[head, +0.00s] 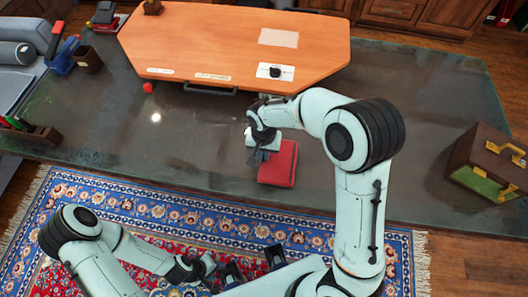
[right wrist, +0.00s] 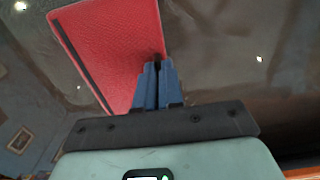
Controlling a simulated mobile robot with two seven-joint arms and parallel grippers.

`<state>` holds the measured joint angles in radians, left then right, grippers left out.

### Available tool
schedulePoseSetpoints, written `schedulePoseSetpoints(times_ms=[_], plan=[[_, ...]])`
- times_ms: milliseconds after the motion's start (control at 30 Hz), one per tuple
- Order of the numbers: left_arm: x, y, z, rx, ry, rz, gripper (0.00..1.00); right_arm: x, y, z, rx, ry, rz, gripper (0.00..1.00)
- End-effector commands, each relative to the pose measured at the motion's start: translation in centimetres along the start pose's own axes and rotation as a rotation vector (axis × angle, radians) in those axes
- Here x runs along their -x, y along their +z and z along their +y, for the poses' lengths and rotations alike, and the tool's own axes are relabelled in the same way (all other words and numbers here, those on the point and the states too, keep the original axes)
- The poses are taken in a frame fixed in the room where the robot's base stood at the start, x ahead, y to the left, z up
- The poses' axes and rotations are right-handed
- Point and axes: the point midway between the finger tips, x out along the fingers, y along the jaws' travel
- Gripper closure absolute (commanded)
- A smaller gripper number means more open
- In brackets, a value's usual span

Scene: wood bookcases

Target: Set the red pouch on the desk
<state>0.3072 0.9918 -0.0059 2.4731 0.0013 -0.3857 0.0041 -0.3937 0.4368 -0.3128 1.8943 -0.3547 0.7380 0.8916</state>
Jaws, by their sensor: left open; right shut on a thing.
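The red pouch (head: 278,165) is a flat red rectangle near the front edge of the dark glass-topped desk (head: 200,130). My right gripper (head: 266,153) is shut on one edge of it. The right wrist view shows the pouch (right wrist: 110,45) reaching up and left from the blue fingers (right wrist: 157,85). I cannot tell whether the pouch touches the glass or hangs just above it. My left gripper (head: 253,263) is open and empty, low over the patterned rug and apart from the desk.
An orange wooden top (head: 220,45) takes up the back of the desk, with a small red ball (head: 147,87) by its left corner. A brown and green case (head: 487,165) stands at the right end. The glass left of the pouch is clear.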

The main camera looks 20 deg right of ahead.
Motion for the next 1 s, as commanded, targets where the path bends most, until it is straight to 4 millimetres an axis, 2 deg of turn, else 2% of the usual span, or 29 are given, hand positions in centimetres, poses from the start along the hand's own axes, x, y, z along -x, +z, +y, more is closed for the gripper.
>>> schedulePoseSetpoints(times_ms=[367,400,433,467,767,867,1000], plan=[[-0.4,0.1,-0.2,0.001,-0.001,-0.002,0.57,-0.4,0.0,0.0,0.000,0.000,0.000,1.00],[-0.3,0.1,-0.1,0.000,0.000,-0.001,0.57,-0.3,0.0,0.0,0.000,0.000,0.000,0.80],[-0.2,0.1,-0.1,0.000,0.000,-0.001,0.57,-0.3,0.0,0.0,0.000,0.000,0.000,0.70],[-0.2,0.1,-0.1,0.000,0.000,-0.001,0.57,-0.3,0.0,0.0,0.000,0.000,0.001,0.68],[-0.1,0.0,0.0,0.000,0.000,0.000,0.57,-0.1,0.0,0.0,0.000,-0.001,0.001,0.68],[0.2,0.0,0.1,0.000,0.000,0.001,0.57,0.7,-0.1,-0.1,0.000,-0.003,0.003,0.68],[0.4,-0.1,0.2,-0.001,0.001,0.002,0.57,3.2,-0.1,-0.1,0.000,-0.005,0.005,0.68]])
